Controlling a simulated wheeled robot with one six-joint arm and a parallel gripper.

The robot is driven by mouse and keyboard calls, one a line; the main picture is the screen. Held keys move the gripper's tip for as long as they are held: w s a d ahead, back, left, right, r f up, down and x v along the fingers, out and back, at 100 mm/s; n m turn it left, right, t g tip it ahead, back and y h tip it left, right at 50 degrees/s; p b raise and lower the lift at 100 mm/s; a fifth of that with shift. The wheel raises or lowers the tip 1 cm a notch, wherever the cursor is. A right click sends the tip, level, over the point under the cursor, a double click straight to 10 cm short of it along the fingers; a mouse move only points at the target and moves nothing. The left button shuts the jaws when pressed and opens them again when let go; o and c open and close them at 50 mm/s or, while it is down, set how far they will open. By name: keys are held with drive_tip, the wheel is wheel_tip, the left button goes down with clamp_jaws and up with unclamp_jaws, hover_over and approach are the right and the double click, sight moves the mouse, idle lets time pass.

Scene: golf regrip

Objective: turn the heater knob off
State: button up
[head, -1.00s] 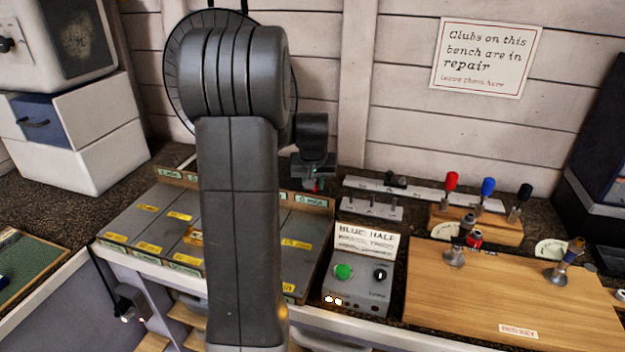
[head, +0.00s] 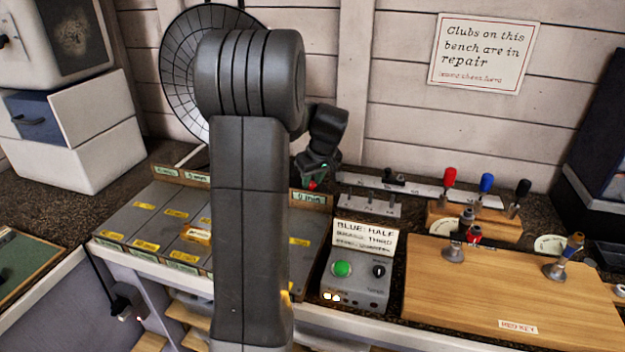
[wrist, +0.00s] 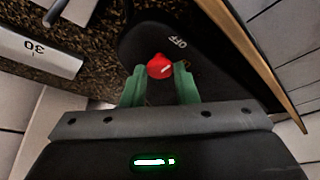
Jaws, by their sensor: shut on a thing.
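The red heater knob (wrist: 160,66) sits on a black base (wrist: 140,43) with a white "OFF" mark beside it in the wrist view. The knob has a pale line on it; I cannot tell surely whether it lines up with the mark. My gripper (wrist: 160,84) has its green fingers on both sides of the knob and is shut on it.
A wooden-edged box with several labelled lids (head: 150,222) lies below my arm. A control box with a green button (head: 342,269) is to the right. A wooden board (head: 500,290) with clubs is further right. The wall is close behind the gripper.

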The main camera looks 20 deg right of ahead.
drive_tip(key=o, duration=1)
drive_tip(key=shift+r, duration=0.1)
drive_tip(key=v, duration=1.3)
drive_tip(key=shift+s+r+b, duration=0.2)
drive_tip(key=shift+r+b, duration=0.1)
drive_tip(key=shift+f, duration=0.1)
drive_tip(key=x, duration=1.3)
drive_tip(key=shift+w+f+p, duration=0.2)
drive_tip(key=shift+f+p, duration=0.15)
drive_tip(key=shift+r, duration=0.1)
